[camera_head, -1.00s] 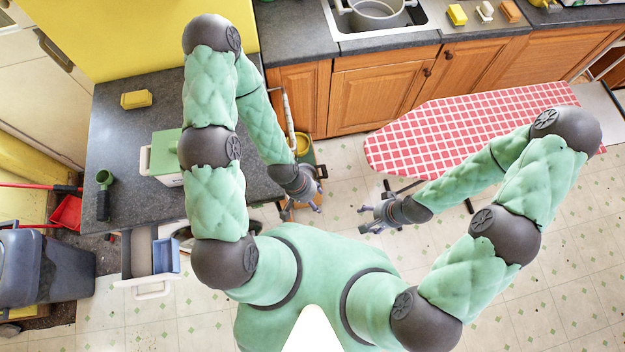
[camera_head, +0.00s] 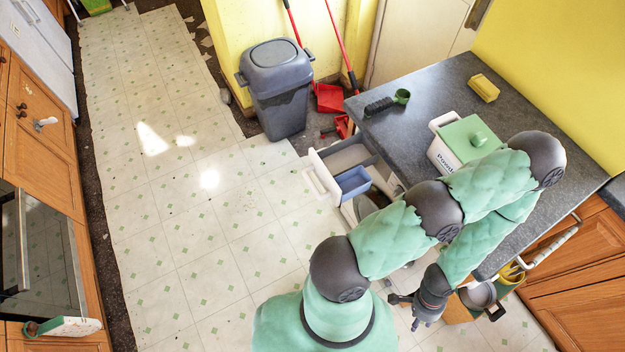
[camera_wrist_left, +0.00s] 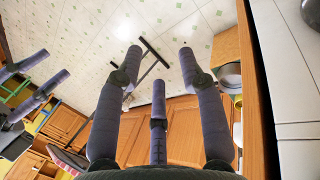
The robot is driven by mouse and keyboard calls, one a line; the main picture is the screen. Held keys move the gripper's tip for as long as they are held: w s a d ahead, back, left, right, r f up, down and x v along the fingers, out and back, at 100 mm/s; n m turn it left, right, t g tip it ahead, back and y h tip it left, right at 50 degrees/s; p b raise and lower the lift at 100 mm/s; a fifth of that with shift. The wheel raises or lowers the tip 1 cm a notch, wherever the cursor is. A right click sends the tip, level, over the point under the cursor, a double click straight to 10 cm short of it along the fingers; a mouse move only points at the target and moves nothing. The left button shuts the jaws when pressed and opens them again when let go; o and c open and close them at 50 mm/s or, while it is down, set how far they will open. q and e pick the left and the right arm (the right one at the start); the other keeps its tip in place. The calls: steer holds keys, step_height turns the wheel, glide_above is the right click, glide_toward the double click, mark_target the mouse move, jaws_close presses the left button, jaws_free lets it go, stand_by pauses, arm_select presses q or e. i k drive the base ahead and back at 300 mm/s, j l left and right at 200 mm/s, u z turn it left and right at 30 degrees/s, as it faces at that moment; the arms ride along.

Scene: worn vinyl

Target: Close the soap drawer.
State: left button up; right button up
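The soap drawer (camera_head: 318,181) is pulled out from the white appliance under the grey counter. It has a white front with a handle, a grey inner tray and a blue compartment (camera_head: 352,182). My left gripper (camera_head: 414,312) is lower right of the drawer, apart from it, near the counter's front edge. In the left wrist view my left gripper (camera_wrist_left: 160,68) has its fingers spread with nothing between them. My right gripper (camera_wrist_left: 35,92) shows at the left of that view, fingers apart and empty; it is out of the head view. The drawer is not visible in the wrist view.
A white box with a green lid (camera_head: 466,141), a yellow sponge (camera_head: 484,88) and a dark green-ended brush (camera_head: 388,101) are on the counter (camera_head: 430,90). A grey bin (camera_head: 276,90) stands behind the drawer. The tiled floor (camera_head: 200,230) left of the drawer is clear.

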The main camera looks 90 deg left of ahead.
mark_target(329, 163)
steer(key=u, duration=0.45)
steer(key=j+u, duration=0.1)
steer(key=u, duration=0.85)
steer(key=j+u, duration=0.1)
steer(key=u, duration=0.35)
